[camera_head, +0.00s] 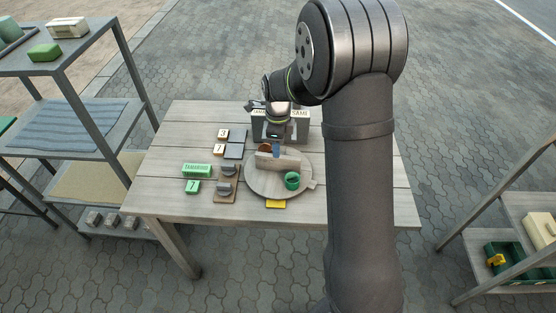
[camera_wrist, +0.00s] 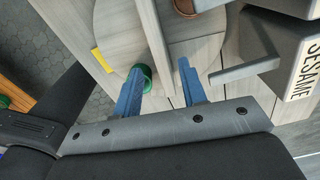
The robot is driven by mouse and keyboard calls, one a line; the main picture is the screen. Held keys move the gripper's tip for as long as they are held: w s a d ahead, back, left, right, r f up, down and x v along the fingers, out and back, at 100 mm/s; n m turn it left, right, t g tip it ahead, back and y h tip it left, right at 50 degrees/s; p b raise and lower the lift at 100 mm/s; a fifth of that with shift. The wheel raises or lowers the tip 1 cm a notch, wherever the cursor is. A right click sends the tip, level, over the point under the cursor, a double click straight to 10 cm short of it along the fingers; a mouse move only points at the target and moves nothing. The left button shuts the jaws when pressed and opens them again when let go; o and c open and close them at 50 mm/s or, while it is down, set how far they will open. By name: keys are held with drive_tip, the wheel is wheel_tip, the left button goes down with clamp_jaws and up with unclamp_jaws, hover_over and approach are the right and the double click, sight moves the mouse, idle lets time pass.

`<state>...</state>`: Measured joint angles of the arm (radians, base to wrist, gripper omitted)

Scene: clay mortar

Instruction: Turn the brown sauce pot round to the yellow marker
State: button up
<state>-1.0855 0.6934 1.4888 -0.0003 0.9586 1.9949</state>
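The brown sauce pot (camera_head: 264,147) stands on the far side of a round wooden turntable (camera_head: 258,187), partly hidden by the upright divider (camera_head: 278,162). In the wrist view the pot (camera_wrist: 186,8) is cut off by the top edge. A green pot (camera_head: 292,181) stands on the near side. The yellow marker (camera_head: 276,204) lies on the table at the turntable's near edge; it also shows in the wrist view (camera_wrist: 102,60). My gripper (camera_wrist: 160,70) has its blue fingers apart with nothing held between them. It is over the turntable's far side; contact with the divider cannot be told.
A box lettered SESAME (camera_wrist: 292,72) stands behind the turntable. Green blocks (camera_head: 196,170), small tiles (camera_head: 234,151) and a wooden board with dark knobs (camera_head: 226,187) lie to the left. A tab (camera_head: 311,184) sticks out at the turntable's right. The front right tabletop is clear.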

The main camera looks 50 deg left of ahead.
sight(278, 170)
wheel_tip(278, 170, down, 7)
drive_tip(key=shift+f, duration=0.2)
clamp_jaws()
